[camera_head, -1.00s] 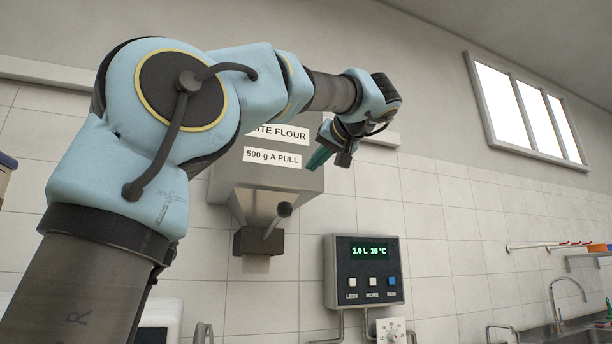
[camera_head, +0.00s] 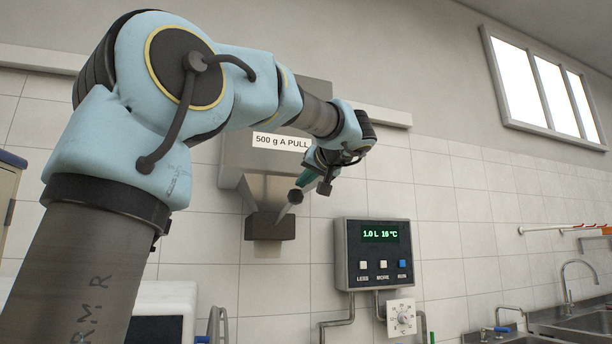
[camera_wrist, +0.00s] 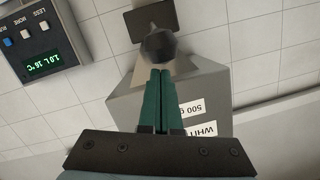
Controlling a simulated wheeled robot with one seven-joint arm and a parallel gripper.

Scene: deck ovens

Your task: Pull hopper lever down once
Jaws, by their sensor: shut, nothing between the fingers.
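The grey flour hopper (camera_head: 232,150) hangs on the tiled wall, with a label reading "500 g A PULL" and a dark outlet block (camera_head: 268,227) at its bottom. Its lever is a pale rod with a dark round knob (camera_head: 295,196), raised and tilted up to the right. My gripper (camera_head: 300,184) is shut and empty, with its green fingers pointing down at the knob. In the wrist view the closed fingertips (camera_wrist: 161,70) appear right at the knob (camera_wrist: 158,46); I cannot tell if they touch. The arm hides part of the hopper's upper right.
A control box (camera_head: 380,254) with a green display reading 1.0 L 16 °C is on the wall to the right, with a white dial (camera_head: 401,317) below. A sink with a tap (camera_head: 566,290) is at the far right. The wall between hopper and box is clear.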

